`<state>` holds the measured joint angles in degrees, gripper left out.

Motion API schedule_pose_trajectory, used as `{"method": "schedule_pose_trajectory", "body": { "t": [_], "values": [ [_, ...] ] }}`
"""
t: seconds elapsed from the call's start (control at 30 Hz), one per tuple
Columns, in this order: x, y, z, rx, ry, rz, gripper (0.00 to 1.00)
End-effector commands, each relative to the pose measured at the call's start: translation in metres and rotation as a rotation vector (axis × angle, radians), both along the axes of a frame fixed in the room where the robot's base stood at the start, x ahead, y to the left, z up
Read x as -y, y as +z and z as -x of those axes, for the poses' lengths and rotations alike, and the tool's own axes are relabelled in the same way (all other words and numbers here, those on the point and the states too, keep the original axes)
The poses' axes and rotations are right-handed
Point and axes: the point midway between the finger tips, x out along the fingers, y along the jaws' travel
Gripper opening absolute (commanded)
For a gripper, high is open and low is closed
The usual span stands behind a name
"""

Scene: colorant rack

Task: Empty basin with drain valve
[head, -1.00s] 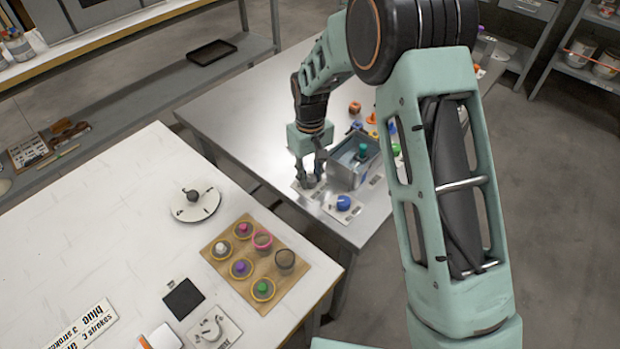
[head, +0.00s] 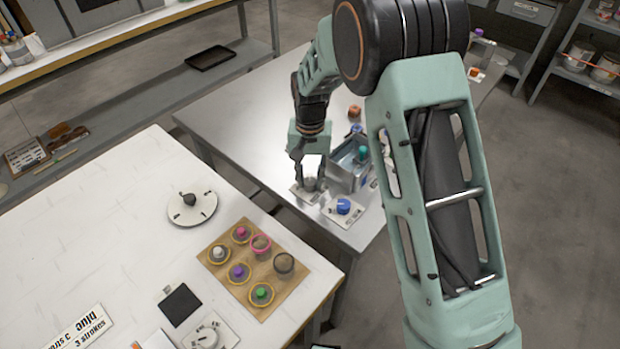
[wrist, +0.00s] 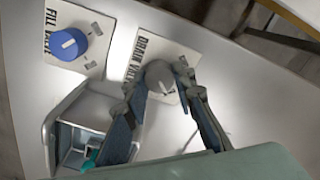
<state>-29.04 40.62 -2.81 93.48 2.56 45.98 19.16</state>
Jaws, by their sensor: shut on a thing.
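The drain valve (wrist: 158,76) is a grey round knob on a white plate marked "DRAIN VALVE" in the wrist view. My gripper (wrist: 160,72) has its two fingers on either side of this knob and is shut on it. In the head view my gripper (head: 313,180) points down at the knob, which the fingers partly cover. The grey basin (head: 347,178) stands just right of it, with bluish contents and a teal-topped item (head: 362,153) showing. In the wrist view the basin (wrist: 62,130) is partly hidden by my finger.
A blue fill valve knob (wrist: 68,44) on its own plate sits beside the drain plate; it also shows in the head view (head: 343,206). A white table (head: 110,225) at front left holds a wooden board (head: 268,296) of small pots. The metal table's left part is clear.

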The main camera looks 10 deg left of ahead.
Motion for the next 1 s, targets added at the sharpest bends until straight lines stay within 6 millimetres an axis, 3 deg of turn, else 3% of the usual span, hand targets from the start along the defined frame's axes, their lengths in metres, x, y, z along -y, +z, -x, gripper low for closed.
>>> {"method": "schedule_pose_trajectory", "body": {
  "t": [0.47, 0.5, 0.6, 1.0],
  "values": [
    [-0.0004, 0.0009, -0.0006, 0.002, -0.012, -0.001, 0.0],
    [-0.0004, 0.0009, -0.0007, 0.002, -0.012, -0.001, 0.28],
    [-0.0003, 0.0007, -0.0005, 0.002, -0.011, -0.001, 0.39],
    [-0.0004, 0.0076, -0.0009, 0.003, -0.011, -0.001, 0.42]
  ]
}}
